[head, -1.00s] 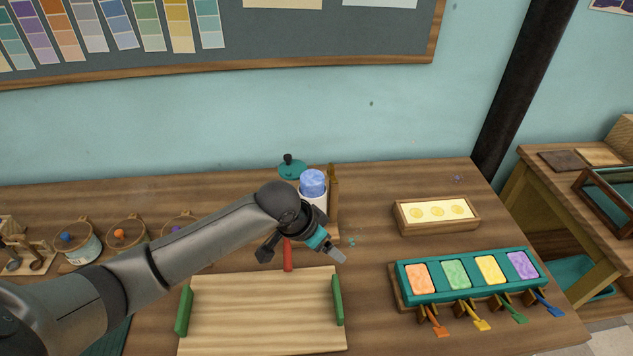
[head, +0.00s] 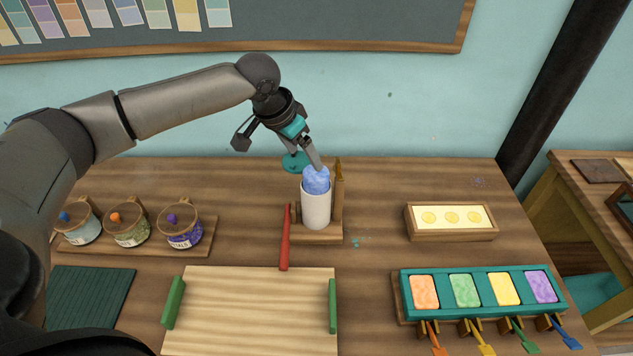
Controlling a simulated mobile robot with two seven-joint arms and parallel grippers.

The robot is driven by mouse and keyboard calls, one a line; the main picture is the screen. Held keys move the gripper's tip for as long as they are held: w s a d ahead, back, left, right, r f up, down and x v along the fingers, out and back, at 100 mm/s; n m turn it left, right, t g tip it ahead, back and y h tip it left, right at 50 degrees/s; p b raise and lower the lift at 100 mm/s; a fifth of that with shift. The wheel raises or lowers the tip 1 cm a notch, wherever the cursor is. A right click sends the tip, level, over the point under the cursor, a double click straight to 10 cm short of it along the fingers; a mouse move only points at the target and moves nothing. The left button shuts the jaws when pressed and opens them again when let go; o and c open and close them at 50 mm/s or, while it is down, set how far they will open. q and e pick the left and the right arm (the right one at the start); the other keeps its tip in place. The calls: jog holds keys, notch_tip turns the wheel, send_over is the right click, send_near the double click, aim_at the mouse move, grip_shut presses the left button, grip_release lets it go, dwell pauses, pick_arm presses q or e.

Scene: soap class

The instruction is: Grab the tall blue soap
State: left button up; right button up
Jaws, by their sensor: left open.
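The tall blue soap (head: 316,181) stands upright in a white cylindrical holder (head: 316,208) on a small wooden base, near the middle of the table. Only its rounded top shows above the rim. My left gripper (head: 316,160) is open and points down at the soap's top. Its fingers overlap the upper edge of the soap in the picture; I cannot tell whether they touch it. My right gripper is not in view.
A red stick (head: 285,240) lies left of the holder, and a wooden post (head: 339,190) stands right of it. A teal lid (head: 295,163) is behind. A board with green handles (head: 250,310) lies in front. A teal tray of colored blocks (head: 410,309) is right.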

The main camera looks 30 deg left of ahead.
aim_at(316, 174)
pick_arm(q)
jog(key=b+x, duration=0.1)
jog(key=x, duration=0.9)
jog(key=shift+w+f, duration=0.1)
jog(key=shift+w, duration=0.1)
jog(key=c, duration=1.2)
jog(key=shift+c, duration=0.2)
